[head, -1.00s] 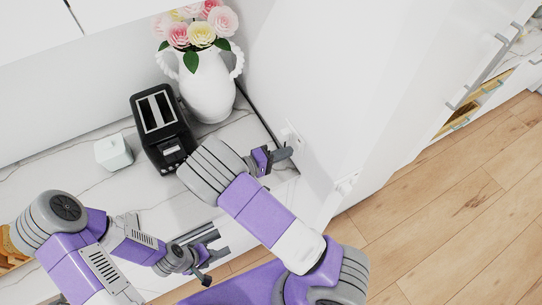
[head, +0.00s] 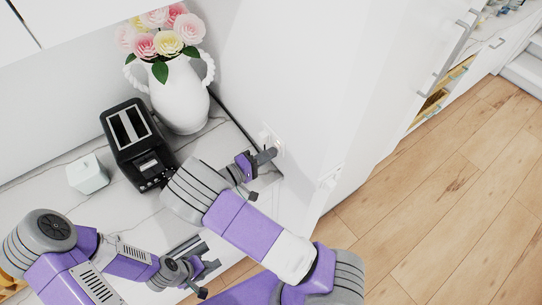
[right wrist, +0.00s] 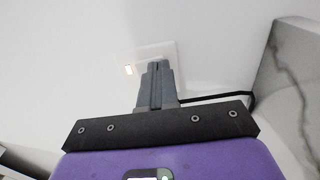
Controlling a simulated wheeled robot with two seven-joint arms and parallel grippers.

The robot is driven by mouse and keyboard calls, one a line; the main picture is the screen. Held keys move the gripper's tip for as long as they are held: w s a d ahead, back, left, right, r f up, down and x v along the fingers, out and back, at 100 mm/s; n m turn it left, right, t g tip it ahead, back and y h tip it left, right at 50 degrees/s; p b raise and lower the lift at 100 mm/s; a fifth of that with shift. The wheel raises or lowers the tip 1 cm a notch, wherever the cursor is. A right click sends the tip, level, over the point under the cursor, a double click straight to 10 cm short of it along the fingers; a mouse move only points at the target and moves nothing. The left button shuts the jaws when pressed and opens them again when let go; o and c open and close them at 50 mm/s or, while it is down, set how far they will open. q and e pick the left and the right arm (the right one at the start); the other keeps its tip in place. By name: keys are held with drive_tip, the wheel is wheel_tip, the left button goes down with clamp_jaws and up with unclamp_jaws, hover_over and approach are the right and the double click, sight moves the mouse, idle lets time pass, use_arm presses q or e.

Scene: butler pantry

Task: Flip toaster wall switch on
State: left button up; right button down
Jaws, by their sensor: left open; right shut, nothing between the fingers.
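The white wall plate (right wrist: 150,52) is on the wall ahead in the right wrist view, with a small warm-lit rocker (right wrist: 130,69) on its left part. The plate also shows in the head view (head: 267,135). My right gripper (right wrist: 158,66) is shut and empty, its tips in front of the plate, right of the lit rocker and hiding part of the plate; I cannot tell if they touch. It also shows in the head view (head: 272,155). The black toaster (head: 137,145) stands on the counter. My left gripper (head: 210,268) is open and empty, low near the counter's front edge.
A white vase (head: 182,95) with flowers stands behind the toaster. A black cord (right wrist: 215,98) runs along the wall by the plate. Open wooden floor (head: 430,210) lies to the right.

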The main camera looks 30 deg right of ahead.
drive_tip(key=s+a+f+b, duration=0.1)
drive_tip(key=s+a+b, duration=0.1)
drive_tip(key=a, duration=1.1)
drive_tip(key=shift+a+f, duration=0.4)
